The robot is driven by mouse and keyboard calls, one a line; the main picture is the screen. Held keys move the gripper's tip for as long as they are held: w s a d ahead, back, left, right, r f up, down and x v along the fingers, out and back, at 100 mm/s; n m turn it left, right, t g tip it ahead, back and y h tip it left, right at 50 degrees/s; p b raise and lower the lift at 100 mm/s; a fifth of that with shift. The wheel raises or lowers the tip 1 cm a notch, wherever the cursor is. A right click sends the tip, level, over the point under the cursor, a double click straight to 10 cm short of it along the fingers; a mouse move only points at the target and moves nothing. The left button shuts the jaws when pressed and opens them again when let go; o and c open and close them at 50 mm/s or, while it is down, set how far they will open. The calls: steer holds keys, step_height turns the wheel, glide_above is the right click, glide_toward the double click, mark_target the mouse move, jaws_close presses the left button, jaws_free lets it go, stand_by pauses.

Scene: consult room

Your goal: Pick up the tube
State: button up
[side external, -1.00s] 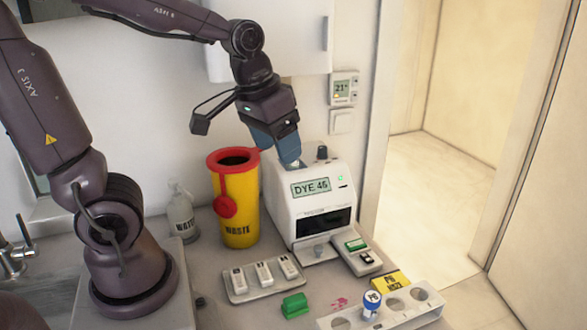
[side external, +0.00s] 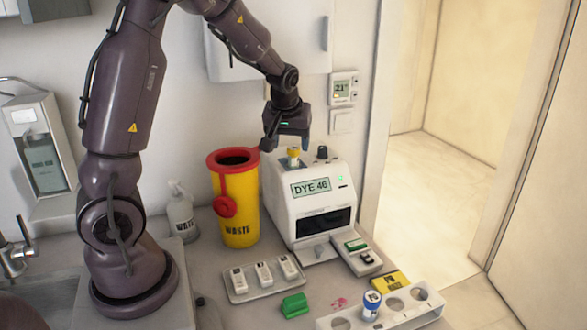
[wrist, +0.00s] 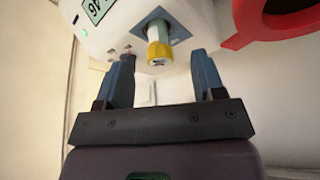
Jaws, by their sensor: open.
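A tube with a yellow cap (side external: 294,154) stands upright in the socket on top of the white analyser (side external: 284,217). Its yellow cap also shows in the wrist view (wrist: 159,53), with a short stretch of body at the grey-blue socket plate. My gripper (side external: 287,142) is open and empty, just above the analyser. In the wrist view my gripper (wrist: 164,60) has its blue fingers apart, one on each side of the cap's line, not touching it. A second, blue-capped tube (side external: 371,301) stands in the white rack (side external: 409,319) at the front right.
A dark knob (side external: 322,152) rises beside the socket. A yellow waste bin (side external: 238,220) with a red rim stands close left of the analyser. A tray of cassettes (side external: 263,292), a green block (side external: 294,305) and a yellow box (side external: 391,282) lie in front.

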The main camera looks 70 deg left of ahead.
mark_target(293, 149)
steer(key=x, duration=0.5)
steer(key=shift+w+a+f, duration=0.15)
steer(key=shift+w+a, duration=0.2)
steer(key=shift+a, duration=0.1)
steer(key=c, duration=1.1)
steer(key=shift+o, duration=0.2)
